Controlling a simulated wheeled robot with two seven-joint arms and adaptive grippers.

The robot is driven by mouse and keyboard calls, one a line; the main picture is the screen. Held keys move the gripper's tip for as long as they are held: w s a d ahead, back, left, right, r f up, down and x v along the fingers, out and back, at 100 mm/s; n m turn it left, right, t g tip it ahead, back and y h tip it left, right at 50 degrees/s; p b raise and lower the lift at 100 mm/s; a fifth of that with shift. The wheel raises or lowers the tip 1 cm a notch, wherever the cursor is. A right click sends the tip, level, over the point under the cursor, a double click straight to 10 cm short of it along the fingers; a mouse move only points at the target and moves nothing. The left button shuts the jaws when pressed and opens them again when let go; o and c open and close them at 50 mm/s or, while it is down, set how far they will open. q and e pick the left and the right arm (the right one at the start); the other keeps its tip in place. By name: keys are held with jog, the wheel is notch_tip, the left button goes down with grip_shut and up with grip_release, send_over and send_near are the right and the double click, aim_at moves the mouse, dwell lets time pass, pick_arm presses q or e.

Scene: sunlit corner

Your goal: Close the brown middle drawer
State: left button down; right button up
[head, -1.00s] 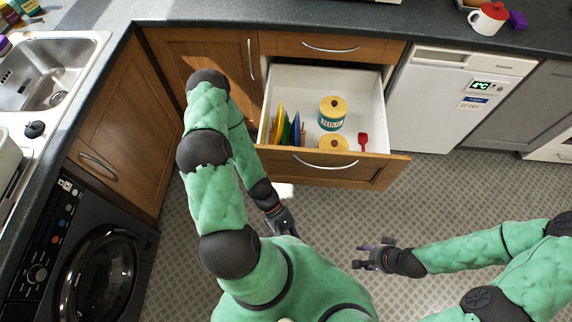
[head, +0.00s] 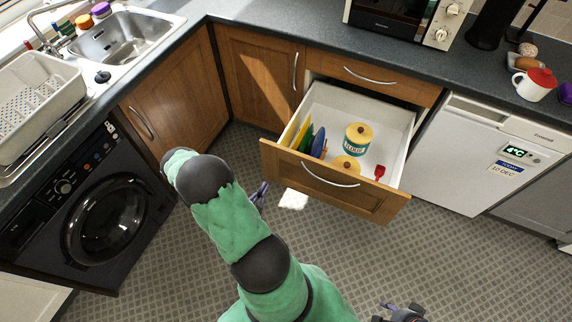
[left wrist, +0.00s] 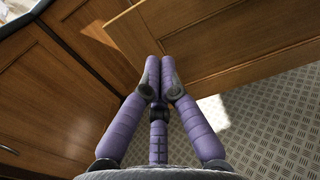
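The brown middle drawer (head: 372,203) stands pulled out, with its curved metal handle (head: 330,176) on the front. In it are upright yellow, green and blue plates (head: 318,142), a flour canister (head: 358,140), a second yellow lid and a red scoop (head: 380,172). My left gripper (head: 258,194) is just left of the drawer, low, partly hidden by my arm. In the left wrist view its purple fingers (left wrist: 159,62) are together and empty, overlapping the edge of a wooden panel (left wrist: 225,40); contact cannot be told. My right gripper (head: 398,310) is at the bottom edge, partly cut off.
A shut drawer (head: 375,75) is above the open one. A white dishwasher (head: 480,160) stands to the right, a corner cupboard (head: 255,80) and a dark washing machine (head: 100,200) to the left. A white patch (head: 293,199) shows on the otherwise clear floor.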

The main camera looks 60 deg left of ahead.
aim_at(281, 154)
pick_arm(q)
jog(key=b+x, duration=0.1)
jog(key=x, duration=0.3)
jog(key=b+x, duration=0.1)
jog(key=x, duration=0.3)
jog(key=b+x, duration=0.1)
jog(key=x, duration=0.3)
jog(key=shift+a, duration=0.45)
jog(key=shift+w+a+y, duration=0.3)
jog(key=shift+w+a, duration=0.1)
jog(key=shift+w, duration=0.2)
